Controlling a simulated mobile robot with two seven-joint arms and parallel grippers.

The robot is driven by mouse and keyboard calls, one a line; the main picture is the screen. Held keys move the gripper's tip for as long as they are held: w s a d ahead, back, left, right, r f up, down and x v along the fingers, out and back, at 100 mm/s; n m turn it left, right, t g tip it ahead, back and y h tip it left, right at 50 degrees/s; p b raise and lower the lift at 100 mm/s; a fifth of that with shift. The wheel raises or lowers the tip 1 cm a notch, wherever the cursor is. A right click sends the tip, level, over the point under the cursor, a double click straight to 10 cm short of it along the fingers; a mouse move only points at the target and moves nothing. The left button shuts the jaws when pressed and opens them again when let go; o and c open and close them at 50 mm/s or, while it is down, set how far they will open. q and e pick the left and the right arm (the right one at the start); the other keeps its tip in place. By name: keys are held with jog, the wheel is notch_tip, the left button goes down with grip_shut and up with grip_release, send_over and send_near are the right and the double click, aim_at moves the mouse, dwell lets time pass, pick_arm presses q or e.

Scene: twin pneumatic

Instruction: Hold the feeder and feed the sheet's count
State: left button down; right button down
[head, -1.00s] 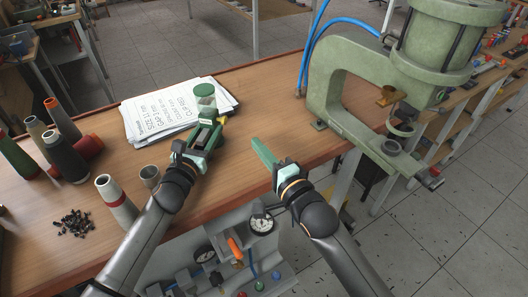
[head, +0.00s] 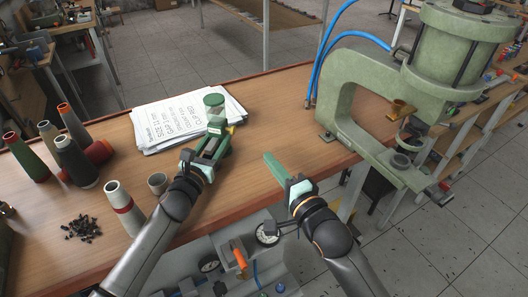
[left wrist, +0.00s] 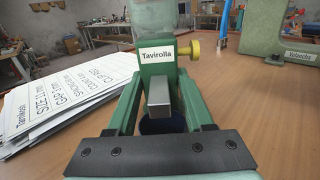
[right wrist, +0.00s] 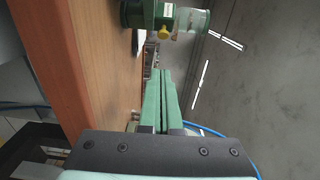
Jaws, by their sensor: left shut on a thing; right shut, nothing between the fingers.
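The feeder (head: 213,105) is a clear jar with a green lid on a green body with a yellow knob; it stands upright on the bench beside the sheet. In the left wrist view the feeder (left wrist: 158,68) bears the label "Tavirolla". My left gripper (head: 212,143) is shut on the feeder's lower body. The printed sheet (head: 180,125) lies on a paper stack; "SIZE 11", "GAP 3 mm" and "CLIP RED" show, but I cannot read the count surely. My right gripper (head: 273,162) is shut and empty, right of the feeder; its long green fingers (right wrist: 160,100) meet.
A green press (head: 340,110) with blue hoses stands at the bench's right end. A small grey cup (head: 157,183), several thread cones (head: 75,160) and a pile of dark bits (head: 82,229) are at left. Gauges (head: 267,233) hang below the front edge. Bench between feeder and press is clear.

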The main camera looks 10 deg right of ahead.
aim_at(233, 130)
jog(key=w+r+n+g+h, duration=0.1)
jog(key=w+r+n+g, duration=0.3)
jog(key=w, duration=0.3)
jog(key=s+d+r+n+g+h, duration=0.1)
jog(key=s+r+n+g, duration=0.2)
jog(key=r+n+g, duration=0.3)
jog(key=shift+s, duration=0.15)
jog(key=w+a+f, duration=0.6)
jog(key=w+f, duration=0.1)
jog(key=shift+w+f, duration=0.2)
jog(key=shift+f, duration=0.2)
dwell(0.4)
